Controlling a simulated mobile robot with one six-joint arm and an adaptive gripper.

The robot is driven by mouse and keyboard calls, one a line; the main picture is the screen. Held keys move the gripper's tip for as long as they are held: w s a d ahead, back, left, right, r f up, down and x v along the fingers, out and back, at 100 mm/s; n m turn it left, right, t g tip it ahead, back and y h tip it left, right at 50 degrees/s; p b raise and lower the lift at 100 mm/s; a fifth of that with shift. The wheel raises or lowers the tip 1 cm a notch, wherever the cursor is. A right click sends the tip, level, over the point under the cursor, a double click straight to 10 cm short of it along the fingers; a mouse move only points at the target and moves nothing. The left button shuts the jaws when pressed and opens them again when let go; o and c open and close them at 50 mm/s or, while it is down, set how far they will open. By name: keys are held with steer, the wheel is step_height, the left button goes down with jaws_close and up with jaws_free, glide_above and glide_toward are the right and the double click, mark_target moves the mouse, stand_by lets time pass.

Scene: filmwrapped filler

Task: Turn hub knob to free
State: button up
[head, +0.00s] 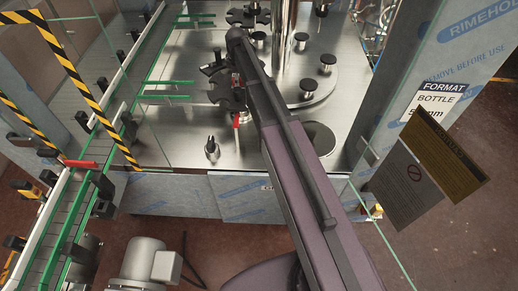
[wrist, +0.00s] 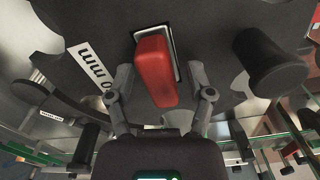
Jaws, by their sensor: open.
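A red block-shaped handle (wrist: 155,72), which appears to be the hub knob, stands in a pale-edged slot on a dark disc (wrist: 90,20) in the wrist view. My gripper (wrist: 160,82) is open, with one finger on each side of the red handle. Gaps show between the fingers and the handle, and I cannot see any contact. In the head view my arm reaches over the steel machine deck, and its end largely hides the hub at the dark star wheel (head: 222,92). I cannot read any free mark on the knob.
Black-capped posts (head: 328,60) stand to the right of my arm. A small black knob (head: 211,146) stands on the front deck (head: 180,140). A conveyor with green rails (head: 77,215) runs at left. A clear panel, striped frames and a wrapped column (head: 440,60) bound the space.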

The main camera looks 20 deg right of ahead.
mark_target(240, 80)
steer(key=m, duration=0.7)
steer(key=shift+m, duration=0.4)
steer(key=m, duration=0.8)
step_height(240, 80, up, 14)
steer(key=p, duration=1.4)
steer(key=s+f+n+b, duration=0.1)
steer(key=s+f+b, duration=0.7)
steer(key=s, duration=0.1)
steer(key=s+f+n+b, duration=0.1)
steer(key=s+f+b, duration=0.7)
steer(key=s, duration=0.2)
steer(key=s+f+n+b, duration=0.1)
steer(key=s+f+b, duration=0.7)
steer(key=s, duration=0.1)
steer(key=shift+s+d+f+n, duration=0.15)
steer(key=shift+s+f+n, duration=0.1)
steer(key=shift+n, duration=0.05)
stand_by(0.4)
